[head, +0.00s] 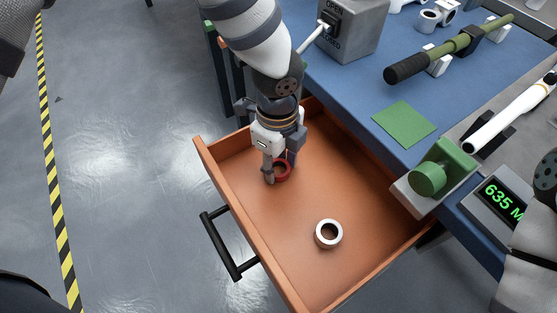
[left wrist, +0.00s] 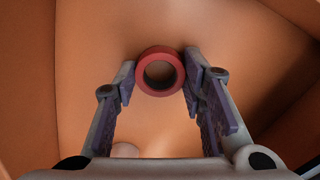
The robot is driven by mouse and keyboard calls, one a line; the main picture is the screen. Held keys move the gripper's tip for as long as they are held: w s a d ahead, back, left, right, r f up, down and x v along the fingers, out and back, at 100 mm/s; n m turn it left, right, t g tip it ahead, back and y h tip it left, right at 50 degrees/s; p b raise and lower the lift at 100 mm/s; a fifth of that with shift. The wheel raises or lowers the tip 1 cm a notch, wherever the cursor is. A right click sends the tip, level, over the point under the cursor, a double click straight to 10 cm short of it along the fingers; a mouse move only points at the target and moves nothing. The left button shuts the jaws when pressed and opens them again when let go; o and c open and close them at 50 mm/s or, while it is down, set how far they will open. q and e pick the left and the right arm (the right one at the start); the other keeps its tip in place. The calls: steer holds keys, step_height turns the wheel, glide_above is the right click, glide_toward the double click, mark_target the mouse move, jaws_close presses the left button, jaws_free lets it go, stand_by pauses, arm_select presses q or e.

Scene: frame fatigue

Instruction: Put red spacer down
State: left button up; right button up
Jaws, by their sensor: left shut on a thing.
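The red spacer (head: 282,170) is a ring inside the open orange drawer (head: 350,185), near its back left part. My left gripper (head: 280,176) reaches down into the drawer and is shut on the red spacer. In the left wrist view the red spacer (left wrist: 160,71) sits between the two fingertips (left wrist: 160,75), its round hole facing the camera. I cannot tell whether the spacer touches the drawer floor. My right gripper is not in view; part of my right arm shows at the right edge.
A white ring (head: 328,234) lies in the drawer, nearer its front. The drawer walls surround my left gripper. The blue bench (head: 350,95) carries a green square (head: 404,123), a green clamp-like block (head: 440,170) and a digital display (head: 500,200). The drawer floor between the rings is clear.

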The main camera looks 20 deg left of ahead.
mark_target(278, 173)
arm_select(q)
steer(key=o, duration=1.3)
steer(key=shift+f, duration=0.15)
step_height(278, 173, up, 12)
steer(key=p, duration=0.2)
steer(key=shift+r, duration=0.2)
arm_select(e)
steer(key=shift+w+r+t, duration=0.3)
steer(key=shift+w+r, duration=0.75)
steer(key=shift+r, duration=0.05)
